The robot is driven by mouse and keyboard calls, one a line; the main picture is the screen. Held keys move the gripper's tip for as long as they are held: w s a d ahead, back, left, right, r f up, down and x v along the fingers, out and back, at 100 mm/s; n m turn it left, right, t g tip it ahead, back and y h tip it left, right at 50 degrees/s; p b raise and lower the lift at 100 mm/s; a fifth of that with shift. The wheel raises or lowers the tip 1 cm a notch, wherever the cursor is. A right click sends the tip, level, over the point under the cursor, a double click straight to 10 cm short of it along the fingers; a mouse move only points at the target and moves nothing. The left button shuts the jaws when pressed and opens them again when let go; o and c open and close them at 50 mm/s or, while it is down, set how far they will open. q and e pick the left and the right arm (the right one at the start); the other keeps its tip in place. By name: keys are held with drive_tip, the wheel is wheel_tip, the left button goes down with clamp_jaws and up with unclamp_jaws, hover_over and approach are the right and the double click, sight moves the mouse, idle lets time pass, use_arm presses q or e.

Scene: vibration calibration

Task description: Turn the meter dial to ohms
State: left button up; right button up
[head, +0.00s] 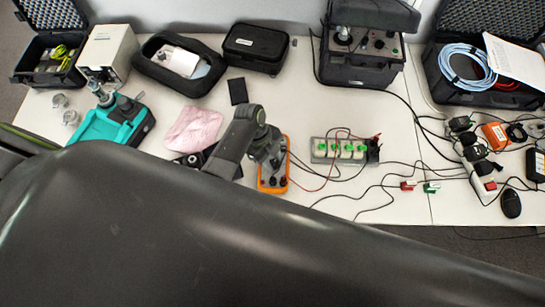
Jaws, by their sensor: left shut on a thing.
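The orange-cased meter (264,184) lies on the white table in the middle of the head view, with dark leads at its lower end. My left gripper (271,161) is right over the meter's face, pointing down. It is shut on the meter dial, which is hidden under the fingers. The dial's setting and the display cannot be read. My right gripper is not in view.
A block with green-topped parts (345,149) stands right of the meter, with loose leads around it. A pink cloth (194,129) and a teal device (101,128) are to the left. Open cases line the back. My own dark arm hides the front.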

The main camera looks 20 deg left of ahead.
use_arm(q)
drive_tip(key=shift+m, duration=0.6)
drive_tip(key=o, duration=1)
drive_tip(key=shift+r, duration=0.1)
drive_tip(key=shift+w+p+v, duration=0.15)
drive_tip(key=shift+p+v, duration=0.3)
drive_tip(key=shift+v, duration=3.9)
drive_tip(key=shift+w+p+v, duration=0.15)
drive_tip(key=shift+p+v, duration=0.25)
drive_tip(key=shift+v, duration=3.9)
drive_tip(key=shift+d, duration=0.2)
